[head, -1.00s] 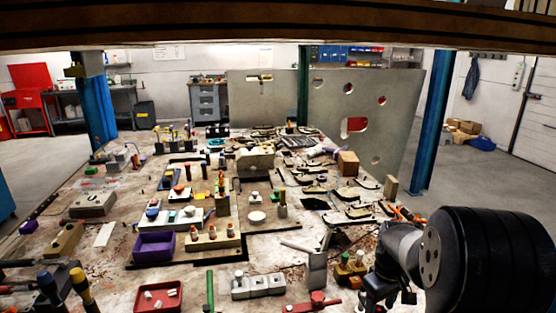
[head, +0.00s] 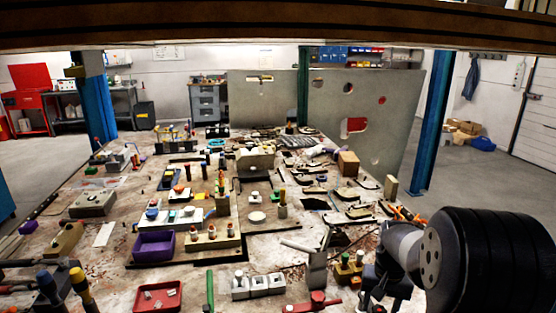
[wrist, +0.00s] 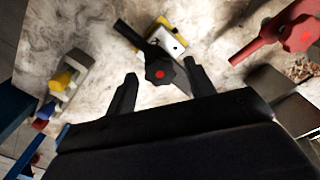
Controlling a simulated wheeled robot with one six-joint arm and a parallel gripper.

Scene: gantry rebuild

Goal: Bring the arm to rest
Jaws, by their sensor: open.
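My arm shows at the lower right of the head view, as a large black cylinder with grey joints. My gripper (wrist: 157,88) is in the wrist view, with its two black fingers apart. A black knob-like part with a red dot (wrist: 159,75) shows between and just beyond the fingertips; I cannot tell how far below them it lies. Nothing is held between the fingers. In the head view the fingers cannot be made out clearly.
The worktable (head: 105,262) is crowded with fixtures and tools. A purple bin (head: 154,245), a red tray (head: 158,297) and a red clamp-like tool (head: 318,302) stand near the front. A blue post (head: 433,120) rises behind my arm.

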